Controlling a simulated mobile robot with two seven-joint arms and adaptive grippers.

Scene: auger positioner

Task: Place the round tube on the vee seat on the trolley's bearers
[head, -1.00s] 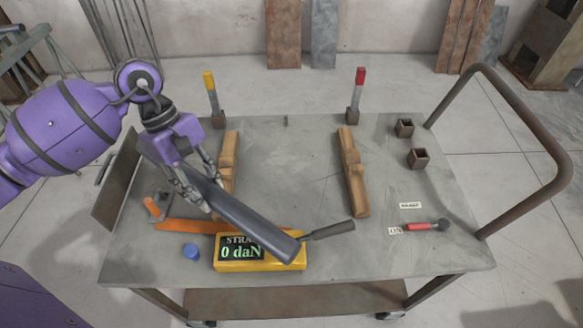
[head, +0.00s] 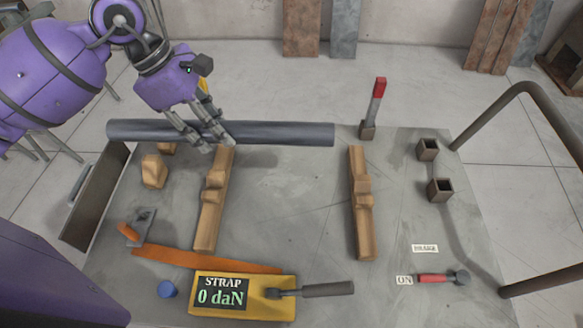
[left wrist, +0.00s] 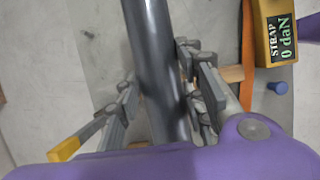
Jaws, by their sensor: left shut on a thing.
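The round tube (head: 285,134) is dark grey and lies level, left to right, across the far side of the trolley top in the head view. My left gripper (head: 218,143) is shut on it left of its middle; the tube also runs between the fingers in the left wrist view (left wrist: 158,70). The tube appears held above the trolley top. Two wooden bearers, left (head: 207,225) and right (head: 362,230), lie apart, each with raised blocks forming a notched seat (head: 214,181) (head: 362,191). The tube is beyond both seats. My right gripper is out of view.
A red-topped stake (head: 376,100) stands near the tube's right end; a yellow-topped one is mostly behind my gripper. Small wooden blocks (head: 153,170) sit at left. The orange strap (head: 205,262) and yellow strap display (head: 243,296) lie in front. The top between the bearers is clear.

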